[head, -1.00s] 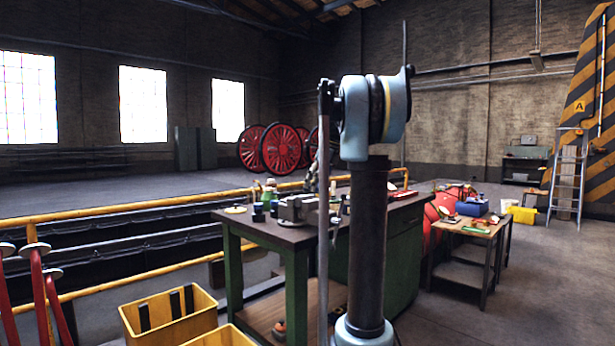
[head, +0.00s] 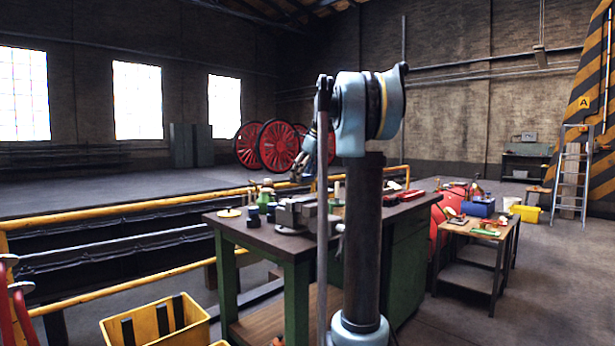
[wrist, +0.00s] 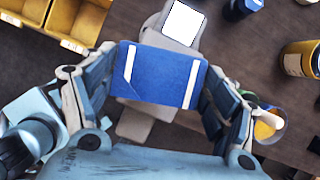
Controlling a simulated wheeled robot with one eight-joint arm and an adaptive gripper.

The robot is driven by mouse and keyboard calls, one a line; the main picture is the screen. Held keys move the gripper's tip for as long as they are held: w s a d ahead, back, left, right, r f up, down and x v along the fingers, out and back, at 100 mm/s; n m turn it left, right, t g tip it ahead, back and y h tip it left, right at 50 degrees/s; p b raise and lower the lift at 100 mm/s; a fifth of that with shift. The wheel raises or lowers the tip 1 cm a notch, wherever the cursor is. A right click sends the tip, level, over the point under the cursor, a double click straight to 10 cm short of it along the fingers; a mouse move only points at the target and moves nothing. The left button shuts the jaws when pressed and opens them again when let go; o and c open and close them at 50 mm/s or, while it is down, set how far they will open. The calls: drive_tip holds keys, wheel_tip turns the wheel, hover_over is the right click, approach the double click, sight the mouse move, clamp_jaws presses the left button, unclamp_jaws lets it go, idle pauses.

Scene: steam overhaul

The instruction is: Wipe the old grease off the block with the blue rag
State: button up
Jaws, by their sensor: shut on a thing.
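The blue rag (wrist: 165,75) with white stripes is held between the fingers of my gripper (wrist: 158,85) in the wrist view. In the head view my gripper (head: 298,172) shows small, above the green-legged workbench (head: 262,238) and partly behind my own arm. A grey metal vise-like piece (head: 298,211) stands on the bench. In the wrist view a grey piece (wrist: 148,128) lies beneath the rag, largely hidden by it. A bright white rectangle (wrist: 184,22) shows on its far part. I cannot tell which part is the block, or see old grease. Contact between rag and surface is unclear.
Dark pots (head: 253,216) and a yellow dish (head: 229,212) stand left of the vise. A yellow tin (wrist: 300,60) shows in the wrist view. A yellow railing (head: 130,208) runs behind the bench.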

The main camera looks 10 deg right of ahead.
sight(310, 198)
drive_tip(key=shift+w+d+f, duration=0.1)
drive_tip(key=shift+d+f, duration=0.25)
drive_tip(key=shift+f, duration=0.2)
drive_tip(key=shift+d+f, duration=0.35)
drive_tip(key=shift+f, duration=0.2)
drive_tip(key=shift+d+f, duration=0.1)
drive_tip(key=shift+f, duration=1.5)
drive_tip(key=shift+f, duration=0.5)
drive_tip(key=shift+s+a+r, duration=0.1)
drive_tip(key=shift+s+a, duration=0.4)
drive_tip(key=shift+a, duration=0.15)
drive_tip(key=shift+w+d, duration=0.5)
drive_tip(key=shift+d, duration=0.15)
drive_tip(key=shift+w+d, duration=0.45)
drive_tip(key=shift+d, duration=0.2)
drive_tip(key=shift+s+a, duration=0.5)
drive_tip(key=shift+a, duration=0.15)
drive_tip(key=shift+s+a, duration=0.45)
drive_tip(key=shift+a, duration=0.2)
drive_tip(key=shift+w+d+f, duration=0.1)
drive_tip(key=shift+w+d, duration=0.4)
drive_tip(key=shift+d, duration=0.15)
drive_tip(key=shift+w+d+f, duration=0.1)
drive_tip(key=shift+w+d, duration=0.35)
drive_tip(key=shift+d, duration=0.2)
